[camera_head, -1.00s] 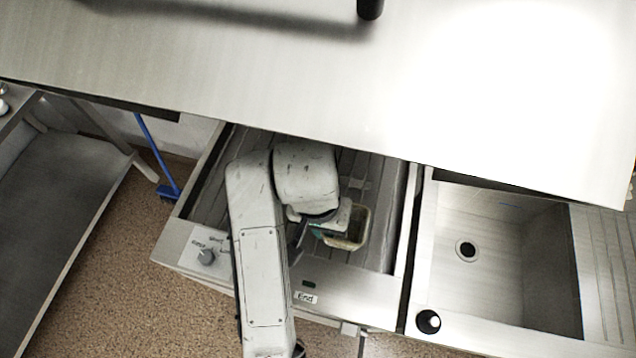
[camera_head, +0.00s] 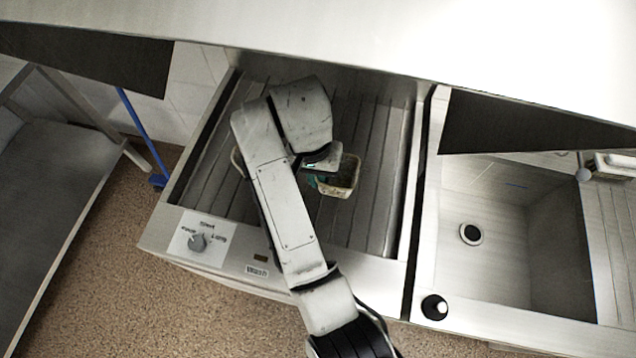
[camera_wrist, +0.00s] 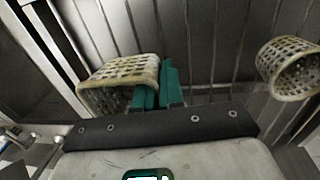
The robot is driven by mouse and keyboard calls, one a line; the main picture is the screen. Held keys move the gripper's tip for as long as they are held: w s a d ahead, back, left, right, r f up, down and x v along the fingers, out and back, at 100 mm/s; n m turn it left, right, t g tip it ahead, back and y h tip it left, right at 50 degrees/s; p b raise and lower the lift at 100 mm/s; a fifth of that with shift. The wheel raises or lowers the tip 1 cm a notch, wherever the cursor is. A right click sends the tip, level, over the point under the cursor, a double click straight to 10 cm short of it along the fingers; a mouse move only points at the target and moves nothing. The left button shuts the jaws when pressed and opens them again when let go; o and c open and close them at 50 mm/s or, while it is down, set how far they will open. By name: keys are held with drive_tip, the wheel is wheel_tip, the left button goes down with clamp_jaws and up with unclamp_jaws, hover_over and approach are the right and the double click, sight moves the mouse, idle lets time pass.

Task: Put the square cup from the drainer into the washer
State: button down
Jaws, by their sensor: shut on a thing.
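My gripper (camera_head: 318,172) has green fingers and is shut on the wall of a square perforated cup (camera_head: 345,178), off-white. In the wrist view, the fingers (camera_wrist: 159,84) pinch the right side of this cup (camera_wrist: 112,78). It is over the ribbed floor of the washer (camera_head: 372,208), inside its walls; I cannot tell whether it touches the floor. The drainer (camera_head: 612,235) is the ribbed surface right of the sink.
The sink (camera_head: 480,190) lies to the right. A large metal surface (camera_head: 330,30) spans the top. A blue-handled broom (camera_head: 140,130) stands at the left. Washer floor right of the cup is clear.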

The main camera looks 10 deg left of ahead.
drive_tip(key=shift+w+a+f+b, duration=0.1)
drive_tip(key=shift+w+f+b, duration=0.35)
drive_tip(key=shift+f, duration=0.35)
drive_tip(key=shift+w+a, duration=0.1)
drive_tip(key=shift+w, duration=0.15)
drive_tip(key=shift+w+a+f, duration=0.15)
drive_tip(key=shift+w+f, duration=0.4)
drive_tip(key=shift+f, duration=0.15)
drive_tip(key=shift+f+p, duration=0.5)
drive_tip(key=shift+f, duration=1.1)
drive_tip(key=shift+f, duration=0.2)
drive_tip(key=c, duration=1.3)
unclamp_jaws()
drive_tip(key=shift+o, duration=0.2)
